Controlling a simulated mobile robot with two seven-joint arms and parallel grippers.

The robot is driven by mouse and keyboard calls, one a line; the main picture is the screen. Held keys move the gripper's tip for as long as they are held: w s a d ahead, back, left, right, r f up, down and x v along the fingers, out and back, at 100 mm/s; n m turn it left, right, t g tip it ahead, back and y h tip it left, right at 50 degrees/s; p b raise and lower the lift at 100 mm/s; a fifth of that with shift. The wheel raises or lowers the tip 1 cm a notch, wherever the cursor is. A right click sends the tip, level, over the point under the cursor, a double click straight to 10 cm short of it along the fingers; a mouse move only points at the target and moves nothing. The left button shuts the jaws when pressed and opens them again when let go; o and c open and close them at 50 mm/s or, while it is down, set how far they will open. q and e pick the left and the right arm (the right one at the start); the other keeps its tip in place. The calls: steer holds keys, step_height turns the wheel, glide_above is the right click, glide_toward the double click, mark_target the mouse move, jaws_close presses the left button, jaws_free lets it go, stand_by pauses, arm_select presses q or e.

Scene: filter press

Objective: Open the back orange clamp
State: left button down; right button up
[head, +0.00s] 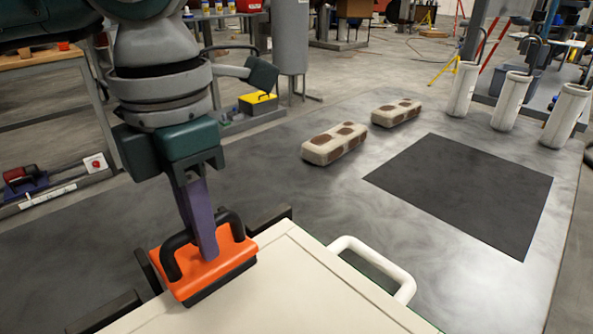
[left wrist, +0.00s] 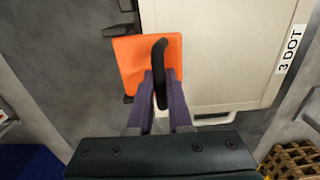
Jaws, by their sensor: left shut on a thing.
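One orange clamp (head: 200,283) with a black arched handle (head: 172,252) sits at the edge of a cream-white plate (head: 285,290) in the head view. No second orange clamp shows. My left gripper (head: 207,250) reaches down from above, its purple fingers shut on the handle. In the left wrist view, the clamp (left wrist: 131,62) lies over the plate's (left wrist: 220,60) edge. The handle (left wrist: 160,62) stands between the fingertips (left wrist: 160,85) there, and the fingers cover part of the clamp. My right gripper is not in view.
A white tubular handle (head: 385,262) sticks out from the plate's side. Beyond lie a dark floor mat (head: 465,190), two spotted blocks (head: 335,143) and several white cylinders (head: 510,103). A workbench (head: 45,62) stands at the left. The floor between is open.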

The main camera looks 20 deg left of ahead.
arm_select(q)
steer(key=shift+w+a+r, duration=0.3)
steer(key=shift+a+r, duration=0.1)
steer(key=shift+a, duration=0.55)
steer(key=shift+w+a+r, duration=0.2)
steer(key=shift+a, duration=0.2)
steer(key=shift+w+a+r, duration=0.1)
steer(key=shift+w+a, duration=0.05)
steer(key=shift+a, duration=0.35)
